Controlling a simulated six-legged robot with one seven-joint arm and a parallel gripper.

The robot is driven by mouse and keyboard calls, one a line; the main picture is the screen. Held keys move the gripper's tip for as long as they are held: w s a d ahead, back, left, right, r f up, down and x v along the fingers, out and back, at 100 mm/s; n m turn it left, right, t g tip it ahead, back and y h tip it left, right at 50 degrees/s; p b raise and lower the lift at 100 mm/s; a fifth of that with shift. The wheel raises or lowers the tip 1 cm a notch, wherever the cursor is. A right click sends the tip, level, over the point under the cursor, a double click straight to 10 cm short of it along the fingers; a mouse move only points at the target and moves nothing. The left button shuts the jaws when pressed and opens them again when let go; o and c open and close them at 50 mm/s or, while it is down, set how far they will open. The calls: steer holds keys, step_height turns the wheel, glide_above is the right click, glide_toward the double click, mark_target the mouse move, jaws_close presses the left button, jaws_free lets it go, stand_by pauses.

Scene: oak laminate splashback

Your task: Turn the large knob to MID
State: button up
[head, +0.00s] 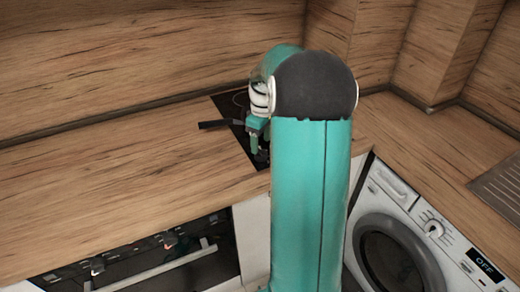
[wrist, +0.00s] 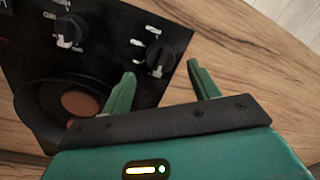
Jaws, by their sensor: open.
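A black cooktop panel (wrist: 110,20) with two black knobs fills the upper left of the wrist view. One knob (wrist: 70,30) is at the left, with small markings too blurred to read. The other knob (wrist: 160,57) has white marks beside it and appears between my fingertips. I cannot tell for certain which is the large knob, or which mark is MID. My gripper (wrist: 163,76) is open and empty, with its green fingers apart; contact with the knob cannot be made out. In the head view my gripper (head: 256,148) is over the cooktop, and my arm hides much of it.
A round dark pan or burner with a copper-coloured centre (wrist: 82,104) lies left of my fingers. A black handle (head: 214,125) extends over the wood counter (head: 120,170). An oven (head: 160,262) and a washing machine (head: 395,235) reading OFF stand below the counter.

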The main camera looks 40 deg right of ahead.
mark_target(260, 150)
steer(key=shift+a+f, duration=0.15)
steer(key=shift+f, duration=1.85)
steer(key=c, duration=1)
steer(key=shift+o, duration=0.2)
